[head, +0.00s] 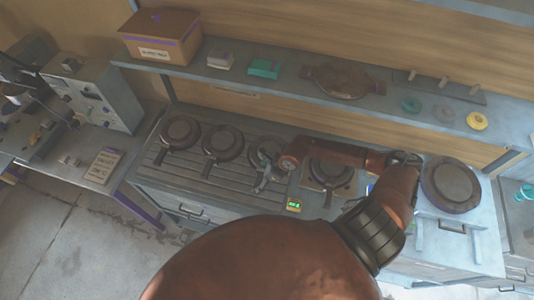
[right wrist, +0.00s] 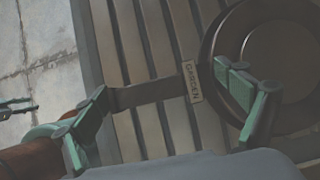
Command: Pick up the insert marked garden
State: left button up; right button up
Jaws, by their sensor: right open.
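The insert marked garden (right wrist: 284,55) is a round dark pan-like piece with a flat handle (right wrist: 150,92). Its GARDEN label (right wrist: 192,82) sits where the handle meets the pan. In the head view it appears to be the third insert (head: 265,148) on the slatted rack, partly hidden by my right arm. My right gripper (head: 263,183) is open over its handle. In the right wrist view the spread fingers of my right gripper (right wrist: 163,108) show at the handle's outer end and near the label. I cannot tell whether they touch it. My left gripper is not identifiable.
A round plate press (head: 451,186) stands at right. The shelf behind holds a brown box (head: 160,35) and small items.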

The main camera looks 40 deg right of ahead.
jog(key=shift+a+f, duration=0.1)
jog(key=shift+f, duration=0.15)
jog(key=shift+s+r, duration=0.1)
jog(key=shift+s, duration=0.25)
jog(key=shift+s+r, duration=0.1)
jog(key=shift+s, duration=0.1)
jog(key=shift+w, duration=0.1)
jog(key=shift+c, duration=0.3)
jog(key=shift+w, duration=0.15)
jog(key=shift+c, duration=0.8)
jog(key=shift+w+f, duration=0.1)
jog(key=shift+f, duration=0.1)
jog(key=shift+c, duration=0.9)
jog(key=shift+r, duration=0.1)
jog(key=c, duration=0.3)
pick_arm(q)
jog(key=shift+s, duration=0.5)
pick_arm(e)
jog(key=c, duration=1)
